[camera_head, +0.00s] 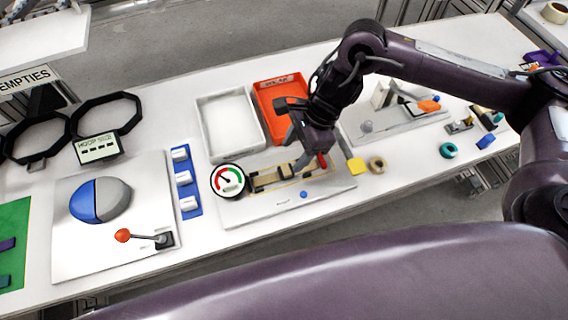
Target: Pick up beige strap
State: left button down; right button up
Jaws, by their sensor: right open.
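A beige strap-like strip (264,180) lies on a white plate (262,209), just right of a round gauge (228,180). Dark parts sit along the strip, and I cannot tell where the strap ends and its holder begins. My right gripper (288,134) is above the plate, over the strip's right half. It is open, with nothing visible between its fingers, and it hides part of the strip's surroundings. I cannot tell whether it touches the strip. My left gripper is out of view.
A white tray (202,102) and a red-orange bin (262,90) stand behind the plate. A lever with an orange knob (122,235) and a blue-grey dome (115,200) are at left.

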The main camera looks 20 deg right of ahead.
aim_at(286, 169)
jog(key=shift+s+a+f+p, duration=0.2)
jog(key=shift+s+f+p, duration=0.1)
jog(key=shift+f, duration=0.15)
jog(key=shift+s+a+f+p, duration=0.2)
jog(key=shift+f+p, duration=0.1)
jog(key=shift+f, duration=0.15)
jog(key=x, duration=0.2)
jog(key=shift+f+p, duration=0.35)
jog(key=shift+w+a+f, duration=0.1)
jog(key=shift+f, duration=0.4)
jog(key=c, duration=1)
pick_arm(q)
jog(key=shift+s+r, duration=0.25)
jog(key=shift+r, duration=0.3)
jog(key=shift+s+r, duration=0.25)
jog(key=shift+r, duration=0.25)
pick_arm(e)
jog(key=shift+c, duration=0.3)
